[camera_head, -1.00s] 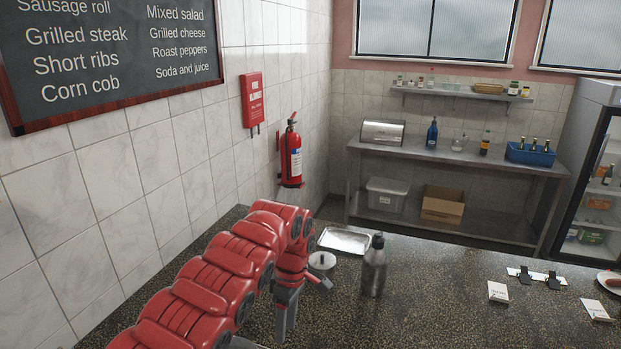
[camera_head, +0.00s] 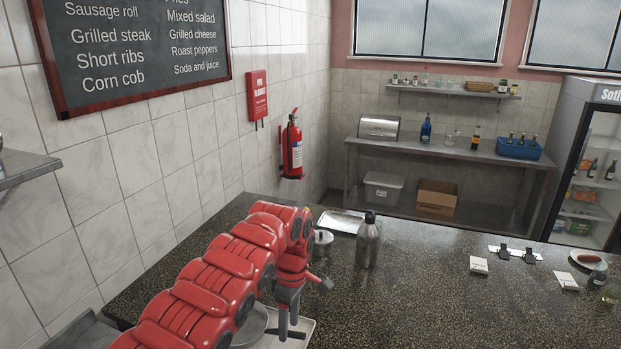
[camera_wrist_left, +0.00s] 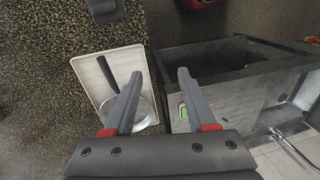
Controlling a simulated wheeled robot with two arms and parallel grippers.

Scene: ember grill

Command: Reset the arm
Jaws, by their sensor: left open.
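My left arm comes in from the lower left in the head view. My left gripper (camera_head: 289,332) points down over the dark speckled counter (camera_head: 440,295), with its fingers apart. In the left wrist view the two grey fingers (camera_wrist_left: 158,75) are spread with nothing between them. A white tray (camera_wrist_left: 88,72) with a round pan and a dark handle (camera_wrist_left: 107,74) lies below, to the left of the fingers. In the head view this tray (camera_head: 300,338) and the pan (camera_head: 258,322) are partly hidden by my arm. My right gripper does not show.
A steel bottle (camera_head: 368,242) stands on the counter right of my gripper, with a small metal pot (camera_head: 323,242) and a metal tray (camera_head: 342,222) nearby. The tiled wall (camera_head: 150,160) is on the left.

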